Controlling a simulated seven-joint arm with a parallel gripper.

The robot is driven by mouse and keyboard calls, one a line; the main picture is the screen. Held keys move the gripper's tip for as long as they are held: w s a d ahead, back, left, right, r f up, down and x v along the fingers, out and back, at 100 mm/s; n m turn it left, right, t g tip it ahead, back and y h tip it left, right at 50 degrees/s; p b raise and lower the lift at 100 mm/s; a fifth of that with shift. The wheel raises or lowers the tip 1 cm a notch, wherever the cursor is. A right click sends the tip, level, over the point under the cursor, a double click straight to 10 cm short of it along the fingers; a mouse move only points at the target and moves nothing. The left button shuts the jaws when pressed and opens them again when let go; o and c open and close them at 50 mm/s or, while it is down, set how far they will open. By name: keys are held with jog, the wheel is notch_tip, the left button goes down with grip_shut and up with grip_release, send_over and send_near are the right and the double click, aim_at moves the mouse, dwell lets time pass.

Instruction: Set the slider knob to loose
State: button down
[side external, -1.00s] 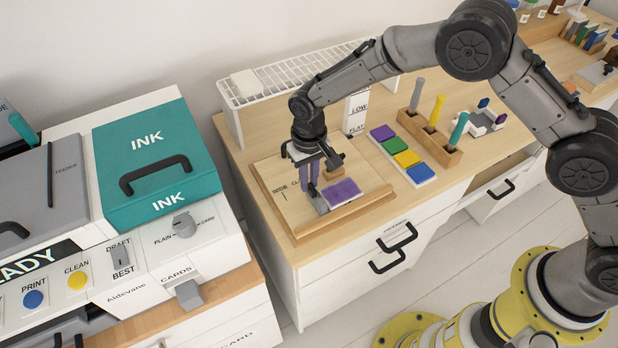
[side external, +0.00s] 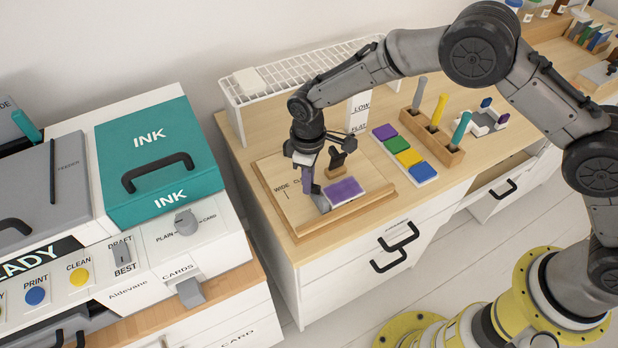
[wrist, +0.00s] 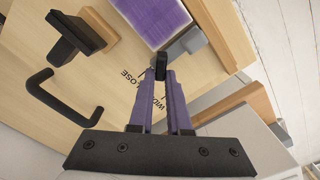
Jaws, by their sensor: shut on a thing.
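The slider knob (wrist: 161,64) is a small dark piece at the grey slider block (wrist: 184,46), beside the purple pad (wrist: 155,20) on the wooden board (side external: 285,205). My gripper (wrist: 160,76) has purple fingers pointing down, with the tips shut on the knob. In the side view, my gripper (side external: 311,186) is at the left end of the pad, and the grey block (side external: 320,202) shows just below the fingers. The printed words WIDE and what looks like CLOSE are on the board near the fingers. The fingers partly hide the knob and marks.
A stamp with a black handle (side external: 338,158) stands close behind my gripper. A row of coloured pads (side external: 404,157) and a wooden peg holder (side external: 437,137) are to the right. A white wire rack (side external: 290,77) stands at the back. The teal INK box (side external: 158,150) is left.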

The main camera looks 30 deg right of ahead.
jog(key=n, duration=0.4)
jog(key=shift+s+a+n, duration=0.15)
jog(key=shift+s+n, duration=0.05)
jog(key=shift+n, duration=0.1)
jog(key=n, duration=0.4)
jog(key=shift+s, duration=0.2)
jog(key=shift+n, duration=0.3)
jog(key=c, duration=0.9)
grip_release()
jog(key=shift+o, duration=0.2)
notch_tip(320, 180, up, 14)
